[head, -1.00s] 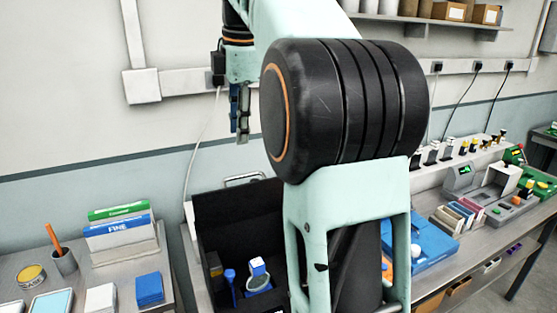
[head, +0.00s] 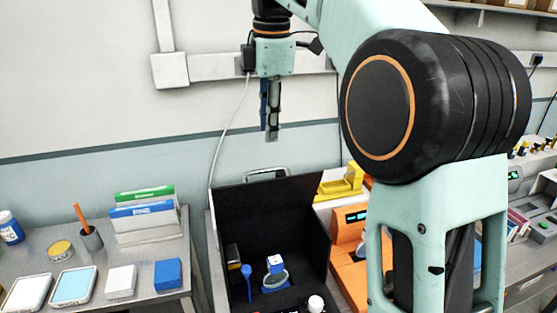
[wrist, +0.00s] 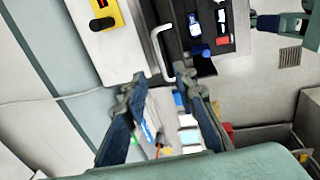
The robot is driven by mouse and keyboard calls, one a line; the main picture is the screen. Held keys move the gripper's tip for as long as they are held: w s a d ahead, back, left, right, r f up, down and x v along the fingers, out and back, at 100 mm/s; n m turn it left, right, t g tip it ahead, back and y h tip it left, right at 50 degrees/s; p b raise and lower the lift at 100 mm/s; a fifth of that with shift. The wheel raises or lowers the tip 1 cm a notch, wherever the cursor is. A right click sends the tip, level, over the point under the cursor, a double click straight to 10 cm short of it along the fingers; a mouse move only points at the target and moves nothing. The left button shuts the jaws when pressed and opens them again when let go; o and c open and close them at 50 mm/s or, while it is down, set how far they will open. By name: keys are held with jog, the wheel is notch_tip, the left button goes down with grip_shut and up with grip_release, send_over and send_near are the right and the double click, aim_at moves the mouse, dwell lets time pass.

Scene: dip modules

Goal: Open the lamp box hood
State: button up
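The black lamp box (head: 222,262) stands open toward me. Its dark hood (head: 272,212) is raised as an upright panel behind the interior, with a pale metal handle (head: 266,173) at its top edge. The handle also shows in the wrist view (wrist: 157,52), just beyond my fingertips. My gripper (head: 271,137) hangs fingers-down above the handle, apart from it. In the wrist view its two fingers (wrist: 158,78) are spread with nothing held between them. A blue spoon-like item (head: 246,280) and a blue-and-white item (head: 275,266) sit inside the box. My arm hides the area to its right.
A left table holds a cup with an orange stick (head: 91,238), a yellow tin (head: 60,248), blue and green boxes (head: 143,212) and several small pads. Right of the lamp box stand an orange device (head: 346,232) and a yellow one (head: 342,186). The wall is close behind.

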aim_at(268, 170)
jog(key=f, duration=0.3)
jog(key=w+f, duration=0.1)
jog(key=f, duration=0.2)
jog(key=f+b, duration=0.1)
jog(key=f, duration=0.2)
jog(key=shift+w+a+f, duration=0.15)
jog(key=shift+w+f, duration=0.05)
jog(key=shift+f, duration=0.15)
grip_shut()
